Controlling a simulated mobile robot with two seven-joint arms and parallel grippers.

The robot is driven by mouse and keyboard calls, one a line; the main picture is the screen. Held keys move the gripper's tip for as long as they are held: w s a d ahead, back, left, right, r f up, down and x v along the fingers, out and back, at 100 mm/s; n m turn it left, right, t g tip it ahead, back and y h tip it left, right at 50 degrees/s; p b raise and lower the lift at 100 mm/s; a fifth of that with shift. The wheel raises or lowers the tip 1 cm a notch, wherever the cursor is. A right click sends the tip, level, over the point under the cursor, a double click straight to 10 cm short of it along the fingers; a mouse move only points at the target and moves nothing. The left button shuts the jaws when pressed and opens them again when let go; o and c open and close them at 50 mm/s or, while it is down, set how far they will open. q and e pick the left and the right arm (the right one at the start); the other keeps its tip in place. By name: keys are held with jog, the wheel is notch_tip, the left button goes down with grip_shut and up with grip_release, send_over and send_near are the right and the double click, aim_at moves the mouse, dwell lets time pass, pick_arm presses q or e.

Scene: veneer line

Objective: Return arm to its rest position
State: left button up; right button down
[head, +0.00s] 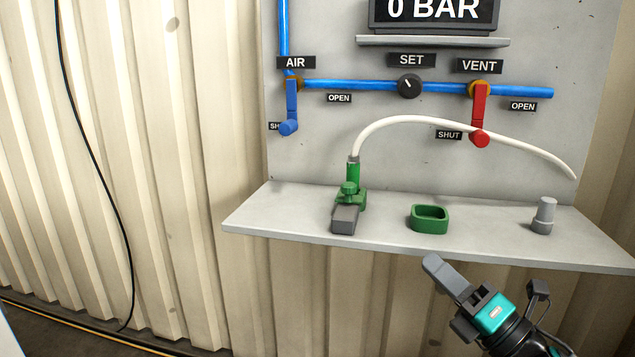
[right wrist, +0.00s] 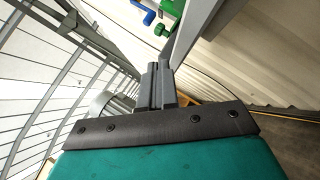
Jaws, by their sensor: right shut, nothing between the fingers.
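My right gripper (head: 436,264) is at the lower right of the head view, below and in front of the shelf's front edge. It is shut and empty, with its fingers pointing up and left. In the right wrist view its closed grey fingers (right wrist: 160,85) stand in the middle, with nothing between them. My left gripper is in neither view.
A grey shelf (head: 290,222) carries a green coupling with a grey block (head: 345,218) and white hose (head: 420,119), a green tray (head: 429,227) and a grey plug (head: 543,217). Above are a blue AIR lever (head: 291,105), a SET knob (head: 410,86) and a red VENT lever (head: 480,115), both levers hanging down. The display reads 0 BAR.

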jog(key=s+a+f+m+g+h, duration=0.25)
jog(key=s+f+m, duration=0.35)
jog(key=f+m, duration=0.35)
jog(key=s+a+f+m+g+h, duration=0.15)
jog(key=s+f+m+h, duration=0.25)
jog(key=s+f+m, duration=0.55)
jog(key=s+a+f+m+g+h, duration=0.1)
jog(key=s+f+m+g+h, duration=0.25)
jog(key=f+m, duration=0.6)
pick_arm(q)
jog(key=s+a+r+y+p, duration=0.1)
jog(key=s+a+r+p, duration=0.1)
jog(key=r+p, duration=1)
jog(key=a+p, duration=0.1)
jog(key=p, duration=0.5)
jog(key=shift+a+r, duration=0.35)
pick_arm(e)
jog(key=d+r, duration=0.2)
jog(key=r, duration=0.5)
jog(key=s+d+r+m+h, duration=0.1)
jog(key=d+r, duration=0.1)
jog(key=r, duration=0.6)
jog(key=shift+t+h, duration=0.3)
jog(key=shift+t, duration=0.15)
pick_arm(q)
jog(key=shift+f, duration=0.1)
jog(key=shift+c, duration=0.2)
pick_arm(e)
jog(key=shift+d+f+m, duration=0.1)
jog(key=shift+m, duration=0.15)
